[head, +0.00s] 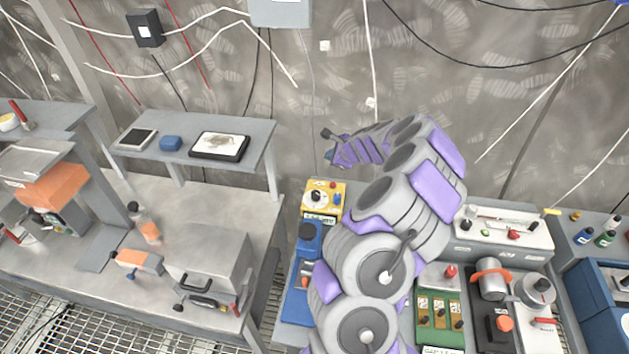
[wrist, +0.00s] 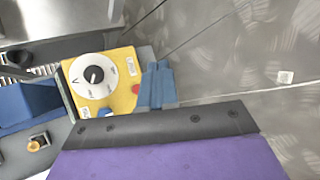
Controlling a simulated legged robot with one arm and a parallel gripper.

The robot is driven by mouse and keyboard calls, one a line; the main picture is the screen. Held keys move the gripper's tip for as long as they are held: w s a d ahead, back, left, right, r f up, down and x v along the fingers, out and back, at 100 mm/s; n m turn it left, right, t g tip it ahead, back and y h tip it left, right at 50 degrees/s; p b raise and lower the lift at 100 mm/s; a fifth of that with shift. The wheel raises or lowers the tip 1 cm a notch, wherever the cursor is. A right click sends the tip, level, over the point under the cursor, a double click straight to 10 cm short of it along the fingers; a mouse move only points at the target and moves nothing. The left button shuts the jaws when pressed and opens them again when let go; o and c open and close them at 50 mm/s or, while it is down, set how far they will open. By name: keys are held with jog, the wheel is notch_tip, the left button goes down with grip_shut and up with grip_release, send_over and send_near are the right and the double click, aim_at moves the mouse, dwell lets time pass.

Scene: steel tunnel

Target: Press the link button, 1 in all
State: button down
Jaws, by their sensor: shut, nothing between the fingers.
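A yellow control box (head: 325,190) stands on the bench left of my arm. It bears a white dial with a black knob, a small red button (head: 333,184) and a small blue button (head: 337,199). In the wrist view the yellow box (wrist: 122,75) shows its dial (wrist: 93,75) and red button (wrist: 136,89). No readable label tells me which control is the link button.
A blue device (head: 308,240) stands in front of the yellow box. Right of my arm are a green panel (head: 440,320), a black device with an orange button (head: 504,323) and a grey console (head: 500,235). A table (head: 200,210) with tools stands left. The wall is behind.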

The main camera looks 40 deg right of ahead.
aim_at(334, 185)
jog(key=shift+m+h, duration=0.3)
jog(key=shift+m, duration=0.2)
jog(key=f+b, duration=0.2)
jog(key=f, duration=0.1)
jog(key=d+f+b, duration=0.1)
jog(key=f+b, duration=0.4)
jog(key=f, duration=0.2)
jog(key=shift+s+d+b, duration=0.3)
jog(key=shift+d+b, duration=0.1)
jog(key=shift+a, duration=0.15)
jog(key=shift+a, duration=0.2)
jog(key=shift+d, duration=0.25)
jog(key=shift+a, duration=0.1)
jog(key=shift+f, duration=0.1)
dwell(1.0)
